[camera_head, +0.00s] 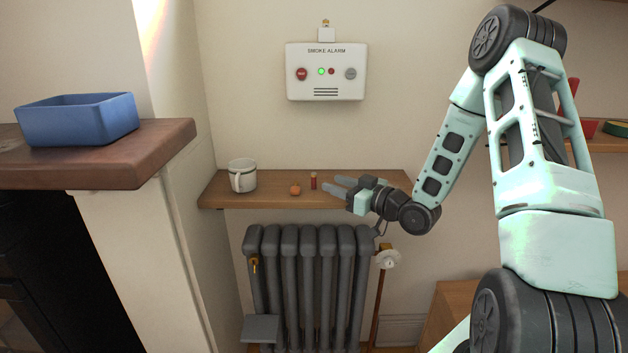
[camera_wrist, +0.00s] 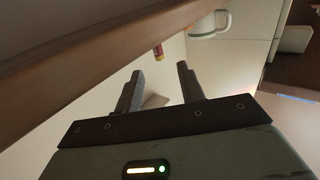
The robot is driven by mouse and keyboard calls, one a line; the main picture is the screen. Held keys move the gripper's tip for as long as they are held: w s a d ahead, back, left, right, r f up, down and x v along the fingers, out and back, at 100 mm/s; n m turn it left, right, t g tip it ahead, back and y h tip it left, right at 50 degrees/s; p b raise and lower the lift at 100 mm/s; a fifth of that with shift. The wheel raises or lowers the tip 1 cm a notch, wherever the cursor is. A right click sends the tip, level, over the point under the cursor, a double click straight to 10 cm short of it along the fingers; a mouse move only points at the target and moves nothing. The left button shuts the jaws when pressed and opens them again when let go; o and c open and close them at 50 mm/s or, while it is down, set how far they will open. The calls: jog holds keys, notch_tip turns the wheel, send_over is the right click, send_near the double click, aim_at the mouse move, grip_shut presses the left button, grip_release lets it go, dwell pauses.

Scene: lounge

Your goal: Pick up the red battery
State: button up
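The red battery (camera_head: 313,181) stands upright on the wooden shelf above the radiator, in the middle of the shelf. In the wrist view the battery (camera_wrist: 157,51), red with a yellowish end, shows beyond the fingertips, roughly in line with the gap between them. My gripper (camera_head: 338,184) is just right of the battery, reaching left at about shelf height. In the wrist view its two fingers (camera_wrist: 160,77) are apart with nothing between them. A small gap separates the fingertips from the battery.
A grey radiator (camera_head: 308,285) is below. A smoke alarm (camera_head: 326,72) hangs above. A blue tray (camera_head: 78,119) sits on the left ledge.

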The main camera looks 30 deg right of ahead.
aim_at(314, 181)
jog(key=p+x, duration=0.1)
jog(key=x, duration=0.8)
jog(key=shift+w+a, duration=0.1)
jog(key=shift+w, duration=0.3)
grip_shut()
